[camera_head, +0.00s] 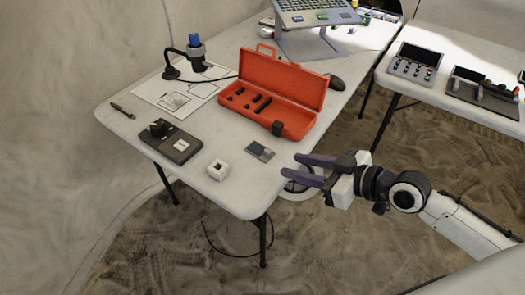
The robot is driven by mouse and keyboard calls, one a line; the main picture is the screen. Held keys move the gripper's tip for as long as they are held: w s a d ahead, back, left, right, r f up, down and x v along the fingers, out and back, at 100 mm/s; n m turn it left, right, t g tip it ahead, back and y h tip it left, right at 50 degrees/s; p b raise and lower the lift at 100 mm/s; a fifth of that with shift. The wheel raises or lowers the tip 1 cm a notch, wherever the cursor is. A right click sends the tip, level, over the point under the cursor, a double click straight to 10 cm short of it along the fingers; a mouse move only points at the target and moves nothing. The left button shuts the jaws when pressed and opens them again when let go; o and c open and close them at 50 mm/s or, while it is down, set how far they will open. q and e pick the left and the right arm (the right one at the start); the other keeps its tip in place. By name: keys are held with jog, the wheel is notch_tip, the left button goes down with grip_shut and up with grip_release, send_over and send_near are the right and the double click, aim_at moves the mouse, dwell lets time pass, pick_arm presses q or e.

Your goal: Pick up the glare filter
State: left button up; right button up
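A small flat grey plate with a darker square part (260,151) lies on the white table near its right front edge; it may be the glare filter, but I cannot tell for sure. My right gripper (290,165) comes in from the right, with its two dark fingers apart and nothing between them. Its fingertips are at the table's right edge, a short way right of the flat plate and apart from it. My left gripper is not in view.
An open orange case (253,79) stands behind the plate. A white cube (218,170), a dark device (172,142) and a screwdriver (122,110) lie to the left. A microscope-like stand (196,58), a laptop (315,14) and a second table (470,50) are farther back.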

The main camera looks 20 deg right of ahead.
send_near(269, 151)
jog(key=shift+w+a+f+t, duration=0.15)
jog(key=shift+w+a+f, duration=0.05)
jog(key=shift+w+a, duration=0.3)
jog(key=shift+w+a+f+t, duration=0.2)
jog(key=shift+w+a, duration=0.2)
jog(key=shift+a, duration=0.15)
jog(key=shift+d+f+x, duration=0.15)
jog(key=shift+x, duration=1.45)
jog(key=shift+d+f+x, duration=0.15)
jog(key=shift+x, duration=1.4)
grip_shut()
